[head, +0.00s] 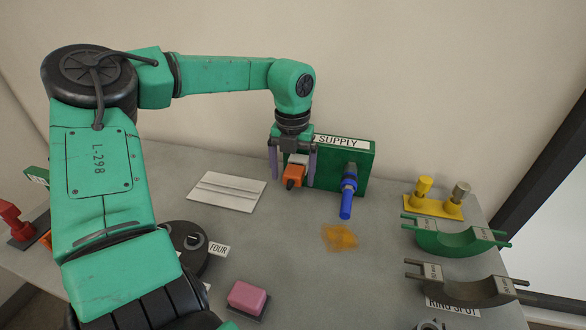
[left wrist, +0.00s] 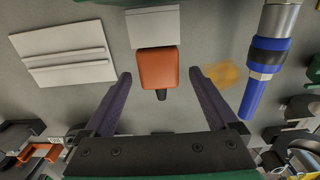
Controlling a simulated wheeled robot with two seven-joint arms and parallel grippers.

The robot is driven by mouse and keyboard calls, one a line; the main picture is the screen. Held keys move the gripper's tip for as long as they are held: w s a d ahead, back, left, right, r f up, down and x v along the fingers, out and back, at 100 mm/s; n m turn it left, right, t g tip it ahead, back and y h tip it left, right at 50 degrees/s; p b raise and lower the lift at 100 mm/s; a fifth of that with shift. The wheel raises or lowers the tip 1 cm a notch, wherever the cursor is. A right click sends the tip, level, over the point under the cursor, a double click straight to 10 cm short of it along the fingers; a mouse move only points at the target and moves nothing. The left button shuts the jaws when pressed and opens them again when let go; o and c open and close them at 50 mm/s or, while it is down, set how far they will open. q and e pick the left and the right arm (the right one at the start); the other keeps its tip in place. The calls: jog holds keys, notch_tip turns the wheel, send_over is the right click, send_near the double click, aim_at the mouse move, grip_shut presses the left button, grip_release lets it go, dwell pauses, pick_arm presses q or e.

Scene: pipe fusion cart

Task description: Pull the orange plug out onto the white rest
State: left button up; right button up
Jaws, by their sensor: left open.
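The orange plug (head: 292,176) sits at the front of a pale socket (head: 298,159) on the green supply panel (head: 358,160). It also shows in the left wrist view (left wrist: 158,68), against the pale socket (left wrist: 153,26), with a small dark tip on its near end. My left gripper (head: 292,181) is open, with its purple fingers on either side of the plug. In the left wrist view a gap shows between the plug and each fingertip. The white rest (head: 226,191), a flat plate with a raised ridge, lies on the table to the left. My right gripper is not in view.
A blue-handled connector (head: 347,198) hangs from the panel right of the plug. An orange stain (head: 340,237) marks the table in front. A pink block (head: 248,297) and dark round dial (head: 187,243) lie nearer. Yellow stand (head: 434,206) and green cradle (head: 455,242) stand right.

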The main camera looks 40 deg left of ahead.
pick_arm(q)
grip_shut()
jog(key=shift+s, duration=0.1)
jog(key=shift+s+d+b, duration=0.2)
jog(key=shift+s+d, duration=0.25)
jog(key=shift+s, duration=0.4)
jog(key=shift+s+d+b, duration=0.25)
jog(key=shift+s+d, duration=0.25)
jog(key=shift+s, duration=0.35)
jog(key=shift+s+d+b, duration=0.2)
jog(key=shift+s+d, duration=0.25)
jog(key=shift+s, duration=0.4)
